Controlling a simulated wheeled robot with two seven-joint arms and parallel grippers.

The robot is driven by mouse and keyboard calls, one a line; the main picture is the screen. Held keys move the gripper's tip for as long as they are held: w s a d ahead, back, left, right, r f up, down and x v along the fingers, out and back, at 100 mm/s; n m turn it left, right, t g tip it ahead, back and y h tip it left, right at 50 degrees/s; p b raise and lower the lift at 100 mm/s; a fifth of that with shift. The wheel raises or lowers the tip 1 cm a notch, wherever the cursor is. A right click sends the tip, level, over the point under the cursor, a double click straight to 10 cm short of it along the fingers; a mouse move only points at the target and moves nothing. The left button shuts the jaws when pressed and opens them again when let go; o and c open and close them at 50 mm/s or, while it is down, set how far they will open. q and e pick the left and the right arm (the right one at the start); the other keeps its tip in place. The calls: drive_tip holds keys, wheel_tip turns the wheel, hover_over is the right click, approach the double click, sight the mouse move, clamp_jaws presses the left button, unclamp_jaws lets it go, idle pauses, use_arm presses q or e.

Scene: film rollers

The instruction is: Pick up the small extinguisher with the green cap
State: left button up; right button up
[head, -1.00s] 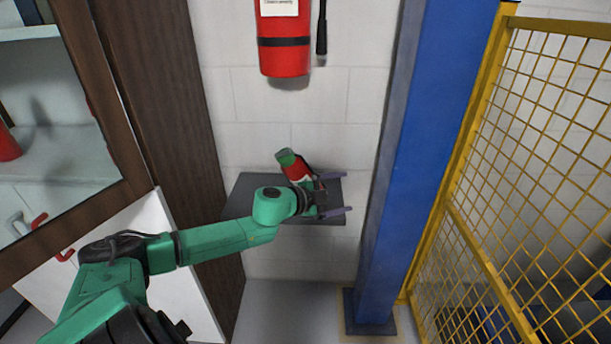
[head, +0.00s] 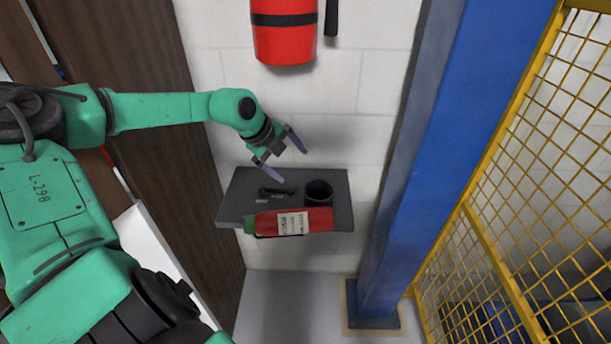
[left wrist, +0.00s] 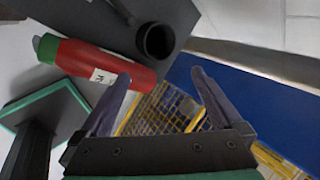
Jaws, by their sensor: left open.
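The small red extinguisher (head: 306,220) with the green cap (head: 249,225) lies on its side along the front edge of a dark grey wall shelf (head: 232,205). Its cap points left and a white label faces forward. In the left wrist view the extinguisher (left wrist: 75,60) shows at the upper left, beyond my fingers. My left gripper (head: 281,158) is open and empty, above the shelf's back part, apart from the extinguisher. It also shows in the left wrist view (left wrist: 160,95). My right gripper is not in view.
A black cup (head: 318,192) and a small black item (head: 277,191) are on the shelf behind the extinguisher. A large red extinguisher (head: 284,35) hangs on the wall above. A blue post (head: 415,150) and yellow mesh fence (head: 530,170) stand right.

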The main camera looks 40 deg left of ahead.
use_arm(q)
drive_tip(key=x, duration=0.5)
drive_tip(key=shift+s, duration=0.1)
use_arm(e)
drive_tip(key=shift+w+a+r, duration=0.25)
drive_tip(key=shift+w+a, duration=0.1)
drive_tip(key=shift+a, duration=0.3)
use_arm(q)
drive_tip(key=shift+d, duration=0.1)
drive_tip(key=c, duration=0.5)
clamp_jaws()
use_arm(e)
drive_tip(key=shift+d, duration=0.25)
use_arm(q)
drive_tip(key=o, duration=0.5)
unclamp_jaws()
